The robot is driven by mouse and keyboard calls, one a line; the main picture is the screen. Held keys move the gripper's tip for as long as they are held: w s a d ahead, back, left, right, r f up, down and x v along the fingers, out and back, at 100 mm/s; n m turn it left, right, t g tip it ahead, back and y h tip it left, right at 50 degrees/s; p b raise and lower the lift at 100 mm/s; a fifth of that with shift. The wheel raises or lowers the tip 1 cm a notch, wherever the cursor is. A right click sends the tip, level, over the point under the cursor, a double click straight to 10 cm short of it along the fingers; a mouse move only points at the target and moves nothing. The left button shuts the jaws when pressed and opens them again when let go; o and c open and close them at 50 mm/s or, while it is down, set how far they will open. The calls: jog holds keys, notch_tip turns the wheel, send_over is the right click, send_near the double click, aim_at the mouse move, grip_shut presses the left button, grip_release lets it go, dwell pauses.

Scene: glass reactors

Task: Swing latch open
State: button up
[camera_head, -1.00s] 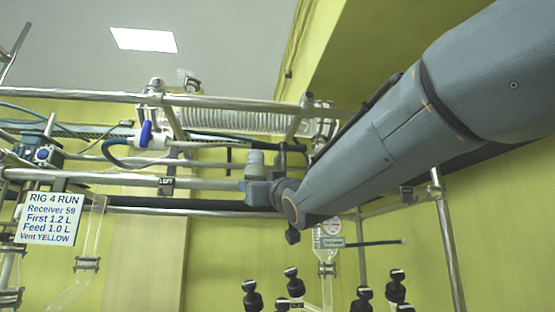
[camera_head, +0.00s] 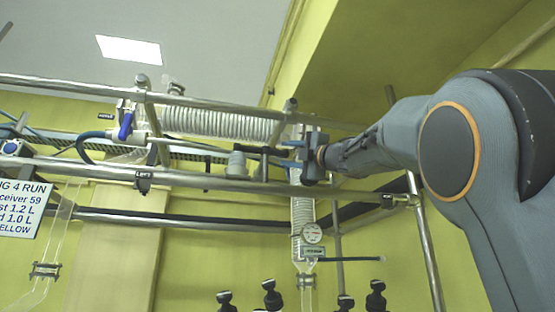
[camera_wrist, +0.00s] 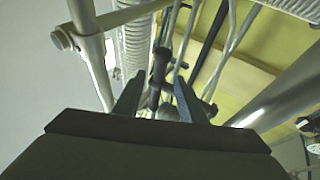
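My gripper (camera_head: 287,153) is in front of the pipe frame in the head view, its two blue fingers spread and pointing left. In the wrist view the gripper (camera_wrist: 158,88) is open, with a gap between the fingers. A dark upright bar with a knobbed end (camera_wrist: 159,66), which looks like the latch, shows in that gap. I cannot tell whether either finger touches it. In the head view a dark handle (camera_head: 264,166) stands just left of the fingertips, beside a grey cap (camera_head: 237,164). A round grey part (camera_wrist: 167,112) shows low between the fingers.
Metal rails cross above (camera_head: 210,101) and below (camera_head: 200,180) my gripper. A coiled glass condenser (camera_head: 215,124) runs behind the upper rail. A blue-handled valve (camera_head: 125,126) is to the left. A white sign (camera_head: 20,207) is at far left.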

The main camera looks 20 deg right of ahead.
aim_at(277, 152)
jog(key=p+x, duration=0.3)
jog(key=x, duration=0.3)
jog(key=shift+r, duration=0.15)
jog(key=shift+w+a+r+p, duration=0.15)
jog(key=shift+w+a+p, duration=0.15)
jog(key=shift+w, duration=0.25)
grip_shut()
